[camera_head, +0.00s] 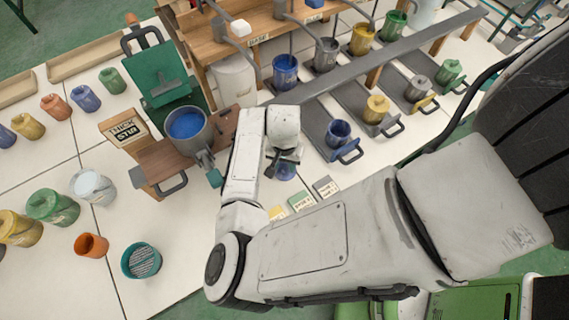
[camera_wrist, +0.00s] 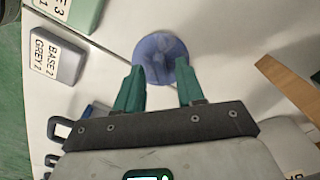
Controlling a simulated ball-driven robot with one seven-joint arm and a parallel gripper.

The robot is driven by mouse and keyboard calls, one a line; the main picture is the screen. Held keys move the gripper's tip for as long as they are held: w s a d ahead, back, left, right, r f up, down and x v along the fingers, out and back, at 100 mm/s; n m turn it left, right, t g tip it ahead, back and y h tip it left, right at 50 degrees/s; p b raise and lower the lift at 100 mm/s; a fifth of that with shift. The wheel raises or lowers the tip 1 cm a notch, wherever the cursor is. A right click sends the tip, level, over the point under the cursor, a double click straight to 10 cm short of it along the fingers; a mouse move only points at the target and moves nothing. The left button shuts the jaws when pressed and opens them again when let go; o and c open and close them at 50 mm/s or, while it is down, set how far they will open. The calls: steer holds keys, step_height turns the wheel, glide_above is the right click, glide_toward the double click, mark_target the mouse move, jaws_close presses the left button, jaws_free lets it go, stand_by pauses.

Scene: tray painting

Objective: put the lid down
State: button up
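The lid looks like a small round blue disc (camera_wrist: 161,52) in the wrist view, over the white table top. In the head view it shows as a blue patch (camera_head: 286,171) just below my gripper (camera_head: 285,156). The head view is too small to show whether the lid rests on the table.
A pot of blue paint (camera_head: 187,127) stands on a wooden stand to the left. A blue cup (camera_head: 339,132) sits on a grey tray behind to the right. Several cups stand at left; white table lies between.

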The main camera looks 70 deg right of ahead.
step_height(320, 180, up, 11)
steer(key=w+d+r+n+t+h, duration=0.3)
steer(key=d+r+n+h, duration=0.25)
steer(key=d+r, duration=0.8)
steer(key=n+y, duration=0.1)
steer(key=n, duration=0.5)
glide_above(285, 167)
steer(key=w+d, duration=0.1)
steer(key=d, duration=0.4)
step_height(285, 167, down, 8)
steer(key=s+a+f+n+y+b, duration=0.1)
steer(key=s+a+f, duration=0.1)
steer(key=a, duration=0.3)
steer(key=s+a+f+n+g+y+b, duration=0.1)
steer(key=s+a+f+y, duration=0.1)
steer(key=s+a+f, duration=0.1)
steer(key=s+a+f+n+g+y+b, duration=0.1)
steer(key=s+a+f+b, duration=0.1)
steer(key=a+f, duration=0.4)
steer(key=shift+s+a+f+n, duration=0.15)
steer(key=shift+s+a+n, duration=0.15)
steer(key=shift+s, duration=0.4)
steer(key=shift+r, duration=0.2)
